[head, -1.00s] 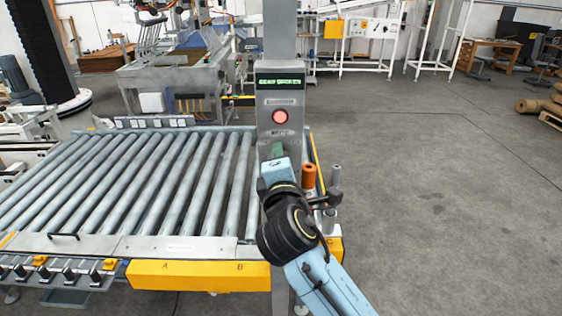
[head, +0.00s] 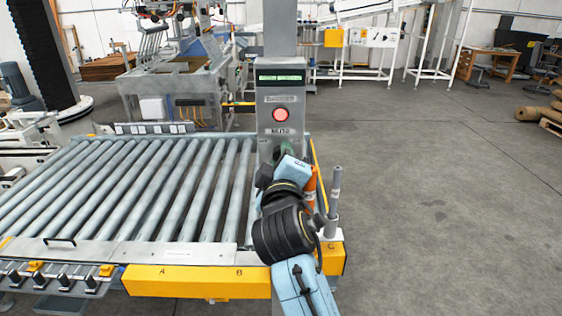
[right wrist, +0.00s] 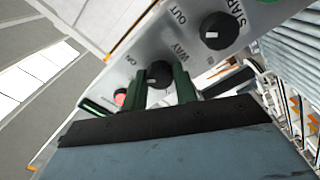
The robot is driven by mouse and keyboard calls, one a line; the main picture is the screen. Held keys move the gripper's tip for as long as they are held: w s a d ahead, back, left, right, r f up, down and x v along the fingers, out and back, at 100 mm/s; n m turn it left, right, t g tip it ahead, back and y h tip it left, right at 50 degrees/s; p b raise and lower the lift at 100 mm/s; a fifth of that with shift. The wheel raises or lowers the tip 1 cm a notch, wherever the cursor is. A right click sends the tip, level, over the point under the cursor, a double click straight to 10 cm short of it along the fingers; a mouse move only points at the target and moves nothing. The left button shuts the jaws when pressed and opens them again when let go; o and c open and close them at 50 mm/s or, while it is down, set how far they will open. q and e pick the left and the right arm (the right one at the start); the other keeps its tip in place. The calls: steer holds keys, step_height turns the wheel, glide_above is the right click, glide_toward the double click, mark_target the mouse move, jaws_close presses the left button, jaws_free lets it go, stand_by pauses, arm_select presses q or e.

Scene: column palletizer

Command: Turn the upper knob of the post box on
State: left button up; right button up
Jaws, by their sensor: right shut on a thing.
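The post box (head: 281,98) is a grey box on an upright post, with a lit green display and a red push button (head: 281,114). In the right wrist view its panel shows two black knobs. The knob nearer the red button, the upper knob (right wrist: 158,71), sits between the green fingers of my right gripper (right wrist: 164,82), which is shut on it. The other knob (right wrist: 219,31) is free, beside printed words. In the head view my right gripper (head: 285,151) is at the box's lower front and hides both knobs. My left gripper is out of view.
A roller conveyor (head: 150,190) with a yellow front rail (head: 195,279) lies left of the post. An orange cylinder (head: 311,185) and a grey one (head: 335,190) stand close to the right of my wrist. The floor on the right is open.

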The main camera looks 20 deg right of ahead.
steer(key=shift+m, duration=0.3)
steer(key=o, duration=1)
steer(key=shift+c, duration=0.2)
